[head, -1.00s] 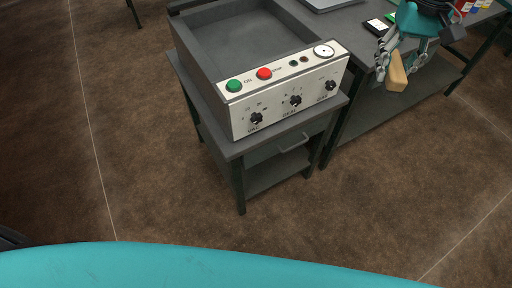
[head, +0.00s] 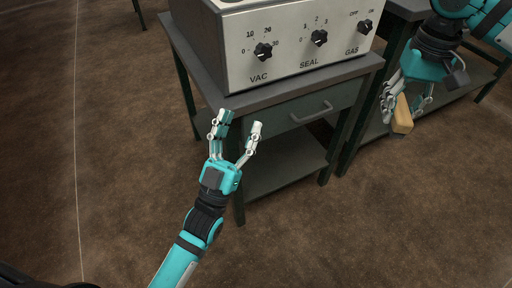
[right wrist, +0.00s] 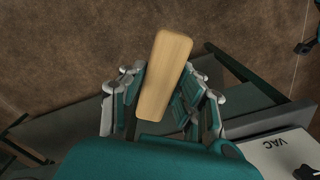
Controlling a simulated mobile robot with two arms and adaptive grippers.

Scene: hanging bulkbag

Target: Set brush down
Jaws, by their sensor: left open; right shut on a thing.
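The brush shows as a pale wooden block (head: 402,116) at the right of the head view. My right gripper (head: 408,104) is shut on it and holds it in the air in front of the bench. In the right wrist view the wooden block (right wrist: 166,75) stands out lengthwise between the fingers of my right gripper (right wrist: 165,95). Any bristles are hidden. My left gripper (head: 238,128) is open and empty, in front of the small table that carries the machine.
The vacuum sealing machine (head: 290,45), with VAC, SEAL and GAS knobs, stands on a dark table (head: 225,103). Below the tabletop is a drawer with a handle (head: 311,112) and a lower shelf (head: 280,172). Brown floor (head: 130,130) is open to the left.

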